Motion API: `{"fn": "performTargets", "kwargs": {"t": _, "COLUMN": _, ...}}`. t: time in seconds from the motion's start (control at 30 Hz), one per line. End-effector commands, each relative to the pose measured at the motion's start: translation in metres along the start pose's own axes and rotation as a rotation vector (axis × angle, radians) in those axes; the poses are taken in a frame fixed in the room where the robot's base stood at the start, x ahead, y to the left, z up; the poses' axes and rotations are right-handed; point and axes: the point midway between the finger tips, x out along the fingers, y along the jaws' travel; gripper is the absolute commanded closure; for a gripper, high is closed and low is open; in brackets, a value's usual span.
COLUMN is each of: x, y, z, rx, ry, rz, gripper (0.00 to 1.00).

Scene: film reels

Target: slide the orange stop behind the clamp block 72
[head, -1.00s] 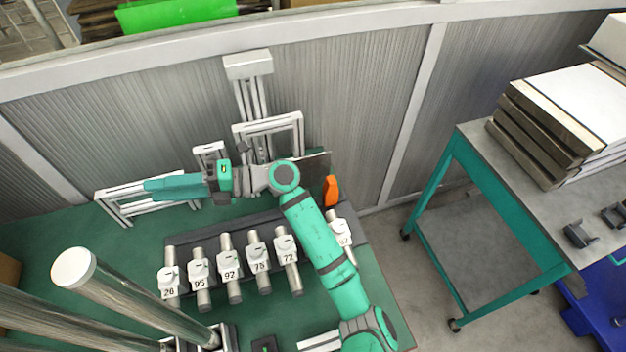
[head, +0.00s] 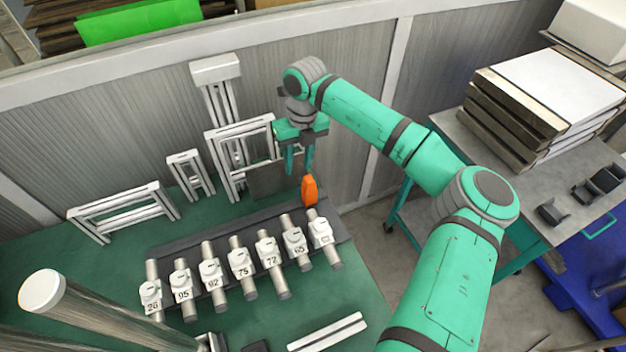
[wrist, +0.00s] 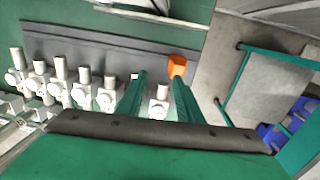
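The orange stop (head: 309,190) stands upright at the right end of the dark rail, behind the rightmost clamp block. It also shows in the wrist view (wrist: 177,66), by the tip of the right-hand finger. Clamp block 72 (head: 269,254) is a white block on a grey rod, third from the right in the row. My gripper (head: 299,173) points down above the rail's right end, with its fingers apart and nothing seen between them. In the head view its tips are just above and left of the stop; I cannot tell whether they touch it.
The dark rail (head: 215,234) carries several clamp blocks, with block 65 (head: 295,242) between 72 and the rightmost one. White frames (head: 238,150) and a grey plate (head: 267,180) stand behind the rail. A trolley with stacked boards (head: 540,95) is at right.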

Motion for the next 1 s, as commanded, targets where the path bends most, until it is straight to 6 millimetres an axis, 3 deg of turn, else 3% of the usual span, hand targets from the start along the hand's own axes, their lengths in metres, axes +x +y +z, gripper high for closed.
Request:
{"fn": "performTargets", "kwargs": {"t": 0.1, "x": -0.012, "y": -0.019, "z": -0.001, "rx": 0.019, "ry": 0.009, "rz": -0.071, "gripper": 0.67}}
{"fn": "performTargets", "kwargs": {"t": 0.27, "x": -0.012, "y": -0.027, "z": -0.002, "rx": 0.027, "ry": 0.015, "rz": -0.098, "gripper": 0.67}}
{"fn": "performTargets", "kwargs": {"t": 0.8, "x": 0.071, "y": -0.034, "z": -0.004, "rx": 0.027, "ry": 0.015, "rz": -0.094, "gripper": 0.67}}
{"fn": "performTargets", "kwargs": {"t": 1.0, "x": 0.088, "y": -0.035, "z": -0.004, "rx": 0.027, "ry": 0.014, "rz": -0.095, "gripper": 0.67}}
